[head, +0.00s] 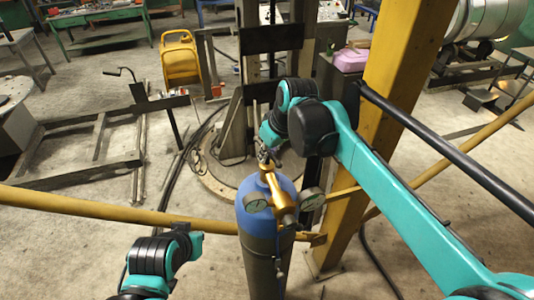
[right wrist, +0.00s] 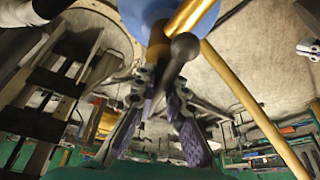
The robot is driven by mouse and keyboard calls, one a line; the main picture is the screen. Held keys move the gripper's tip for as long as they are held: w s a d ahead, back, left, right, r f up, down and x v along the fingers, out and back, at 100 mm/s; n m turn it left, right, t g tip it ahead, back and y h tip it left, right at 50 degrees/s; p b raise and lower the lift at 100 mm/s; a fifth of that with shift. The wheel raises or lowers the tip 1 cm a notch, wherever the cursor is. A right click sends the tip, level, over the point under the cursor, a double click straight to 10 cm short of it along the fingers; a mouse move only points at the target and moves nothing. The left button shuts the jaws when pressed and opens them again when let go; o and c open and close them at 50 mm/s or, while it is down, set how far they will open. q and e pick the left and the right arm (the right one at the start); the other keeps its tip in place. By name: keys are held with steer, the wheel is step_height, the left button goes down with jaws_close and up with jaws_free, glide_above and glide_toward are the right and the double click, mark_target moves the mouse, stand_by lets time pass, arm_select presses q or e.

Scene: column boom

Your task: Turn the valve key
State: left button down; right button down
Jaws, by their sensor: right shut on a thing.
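A blue gas cylinder (head: 258,222) stands upright in the head view, with a brass valve and regulator (head: 280,197) on top. My right gripper (head: 268,158) reaches down to the valve top from the upper right. In the right wrist view its two purple-padded fingers (right wrist: 157,100) close around the dark valve key (right wrist: 183,50), which has a rounded end. The key lies beside the brass valve stem (right wrist: 157,42), with the blue cylinder top behind. The grip partly hides the key, and its turn angle is unclear.
Two round gauges (head: 256,203) sit on the regulator. A yellow rail (head: 120,212) passes close to the cylinder, and a yellow post (head: 388,110) stands to its right. A yellow hose reel (head: 180,62) and a pink box (head: 350,59) stand farther back.

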steer(key=c, duration=1.6)
jaws_free()
steer(key=shift+o, duration=0.2)
steer(key=v, duration=1.2)
steer(key=shift+s, duration=0.1)
